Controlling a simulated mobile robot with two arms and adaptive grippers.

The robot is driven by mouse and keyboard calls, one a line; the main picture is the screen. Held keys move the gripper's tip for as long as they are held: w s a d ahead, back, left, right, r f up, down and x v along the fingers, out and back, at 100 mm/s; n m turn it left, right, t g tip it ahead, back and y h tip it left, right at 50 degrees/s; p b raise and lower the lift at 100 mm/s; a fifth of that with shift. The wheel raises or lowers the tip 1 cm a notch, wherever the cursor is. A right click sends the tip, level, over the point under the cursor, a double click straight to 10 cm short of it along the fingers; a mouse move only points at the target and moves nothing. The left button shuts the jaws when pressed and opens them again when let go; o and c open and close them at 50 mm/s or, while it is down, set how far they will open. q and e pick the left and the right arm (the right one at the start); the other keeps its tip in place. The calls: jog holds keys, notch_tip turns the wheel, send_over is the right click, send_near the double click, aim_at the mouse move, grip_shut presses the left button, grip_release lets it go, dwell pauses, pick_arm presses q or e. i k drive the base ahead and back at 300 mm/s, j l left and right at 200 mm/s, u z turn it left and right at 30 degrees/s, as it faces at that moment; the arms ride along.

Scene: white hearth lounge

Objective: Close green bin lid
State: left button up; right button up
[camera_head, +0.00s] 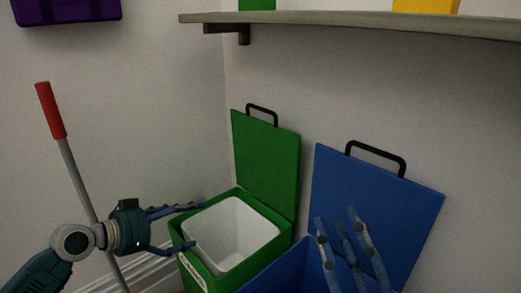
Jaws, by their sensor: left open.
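The green bin (213,278) stands at the lower middle with a pale inner liner (208,238). Its green lid (266,166) is open, standing up at the back against the wall, with a black handle (262,108) on top. My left gripper (194,225) is open at the left side of the green bin, its fingers pointing right by the bin's left rim; I cannot tell whether they touch it. My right gripper (341,232) is at the lower right, in front of the blue bin, fingers pointing up and apart, holding nothing that I can see.
A blue bin (278,272) stands close to the right of the green one, its blue lid (383,203) also raised. A red-handled pole (53,112) leans at the left, behind my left arm. A shelf (350,24) juts out above the bins.

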aim_at(266, 155)
jog(key=k+j, duration=0.35)
jog(key=j, duration=0.15)
jog(key=k+j, duration=0.4)
